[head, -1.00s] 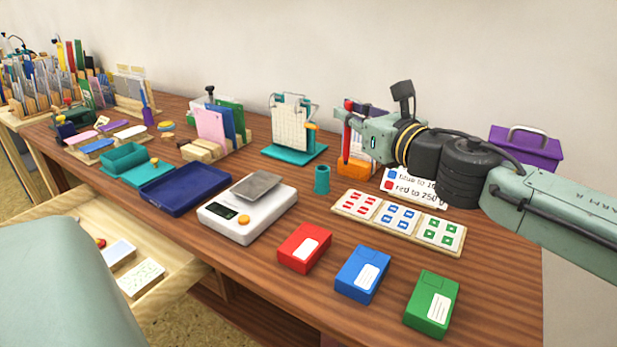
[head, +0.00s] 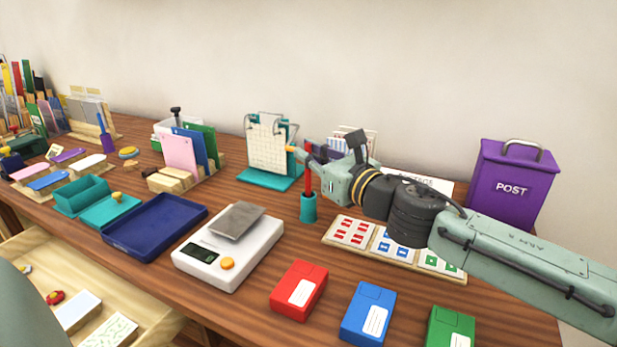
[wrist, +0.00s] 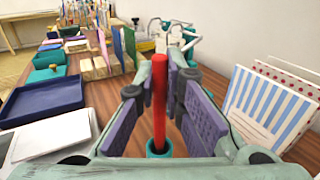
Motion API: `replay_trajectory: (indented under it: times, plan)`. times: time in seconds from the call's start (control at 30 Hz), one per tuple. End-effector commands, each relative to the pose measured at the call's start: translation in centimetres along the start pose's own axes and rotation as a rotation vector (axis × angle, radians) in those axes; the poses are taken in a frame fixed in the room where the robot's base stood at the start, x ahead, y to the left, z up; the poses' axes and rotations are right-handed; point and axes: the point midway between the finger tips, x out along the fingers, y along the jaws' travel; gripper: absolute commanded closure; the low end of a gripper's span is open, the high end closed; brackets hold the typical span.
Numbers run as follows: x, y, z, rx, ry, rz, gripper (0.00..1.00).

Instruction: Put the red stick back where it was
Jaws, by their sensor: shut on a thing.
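The red stick (head: 308,181) stands upright in my gripper (head: 309,161). Its lower end meets the mouth of the small teal cup (head: 308,209) and seems to be inside it; the exact depth is hidden. In the wrist view the red stick (wrist: 159,100) runs between the purple finger pads of my gripper (wrist: 160,112), with the teal cup's rim (wrist: 158,149) around its lower end. My gripper is shut on the stick's upper part. The cup stands on the wooden table.
A white scale (head: 228,253) stands left of the cup and a teal calendar stand (head: 270,180) behind left. The stamp card board (head: 330,240) lies to the right. Striped cards (wrist: 270,105) stand close to my gripper's right side. A purple post box (head: 513,185) is far right.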

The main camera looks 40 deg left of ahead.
Motion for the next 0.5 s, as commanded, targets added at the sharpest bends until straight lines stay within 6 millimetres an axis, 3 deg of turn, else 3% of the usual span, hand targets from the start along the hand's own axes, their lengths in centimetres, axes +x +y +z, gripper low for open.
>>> replay_trajectory:
  times: [0.2,0.5]
  plan:
    - [0.0,0.1,-3.3,0.005,-0.001,0.001,1.0]
    - [0.0,0.1,-3.8,0.0,0.0,0.0,1.0]
